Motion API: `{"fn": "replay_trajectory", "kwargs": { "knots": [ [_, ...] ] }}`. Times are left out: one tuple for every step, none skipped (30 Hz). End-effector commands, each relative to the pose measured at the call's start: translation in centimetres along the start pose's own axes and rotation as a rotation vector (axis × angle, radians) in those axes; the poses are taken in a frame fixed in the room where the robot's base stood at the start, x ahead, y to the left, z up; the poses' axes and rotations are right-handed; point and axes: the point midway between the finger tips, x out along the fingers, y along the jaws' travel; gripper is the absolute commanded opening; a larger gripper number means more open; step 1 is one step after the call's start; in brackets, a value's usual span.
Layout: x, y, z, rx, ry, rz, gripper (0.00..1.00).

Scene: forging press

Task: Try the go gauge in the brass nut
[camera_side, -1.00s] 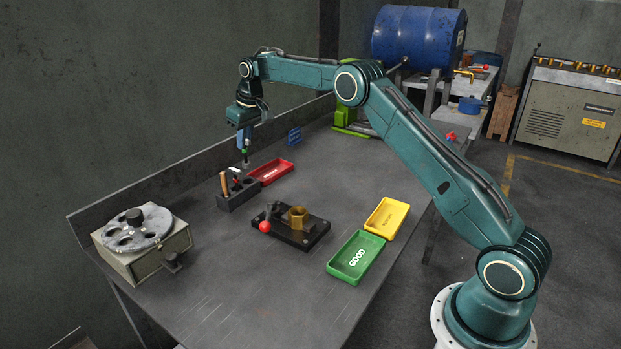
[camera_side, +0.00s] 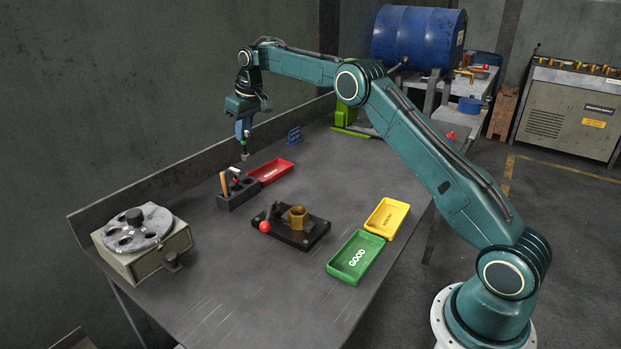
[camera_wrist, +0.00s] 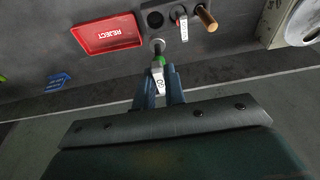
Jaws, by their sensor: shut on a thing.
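My gripper (camera_wrist: 160,72) is shut on the go gauge (camera_wrist: 158,60), which has a green band, a grey end and a white tag reading GO. In the side view the gauge (camera_side: 244,154) hangs below my gripper (camera_side: 243,136), above and behind the gauge rack. The brass nut (camera_side: 298,216) sits on the right part of a dark fixture (camera_side: 306,238) in the middle of the bench. A lever with a red knob (camera_side: 265,226) stands at the fixture's left. My gripper is well away from the nut.
The dark rack (camera_side: 237,198) holds a wooden-handled tool (camera_side: 224,182) and a red-marked, tagged gauge (camera_wrist: 182,22). A red REJECT tray (camera_side: 271,171) adjoins it. Green GOOD (camera_side: 356,257) and yellow (camera_side: 386,218) trays lie right of the fixture. A machine with a round plate (camera_side: 138,232) stands left.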

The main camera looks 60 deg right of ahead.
Motion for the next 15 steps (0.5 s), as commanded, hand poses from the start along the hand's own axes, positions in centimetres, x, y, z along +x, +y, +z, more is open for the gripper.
{"fn": "replay_trajectory", "kwargs": {
  "knots": [
    [-0.2,0.0,0.0,0.0,0.002,0.0,0.0],
    [-0.2,-0.1,0.1,0.0,0.003,0.0,0.0],
    [-0.3,-0.1,0.1,0.0,0.003,0.0,0.0],
    [-0.4,-0.1,0.2,0.0,0.002,-0.001,0.0],
    [-0.5,-0.2,0.3,0.0,0.001,-0.001,0.0],
    [-0.6,-0.3,0.5,0.0,0.001,-0.002,0.0],
    [-0.7,-0.3,0.6,0.001,0.001,-0.002,0.0],
    [-0.9,-0.4,0.7,0.001,0.002,-0.003,0.0],
    [-1.0,-0.5,1.0,0.001,0.002,-0.004,0.0],
    [-1.2,-0.6,1.1,0.001,0.003,-0.004,0.0],
    [-1.4,-0.7,1.4,0.001,0.002,-0.005,0.0],
    [-1.6,-0.8,1.7,0.001,0.002,-0.006,0.0],
    [-1.8,-0.9,1.9,0.001,0.003,-0.007,0.0],
    [-1.9,-1.0,2.2,0.0,0.002,-0.008,0.0],
    [-2.2,-1.2,2.6,0.0,0.002,-0.008,0.0]
  ]
}}
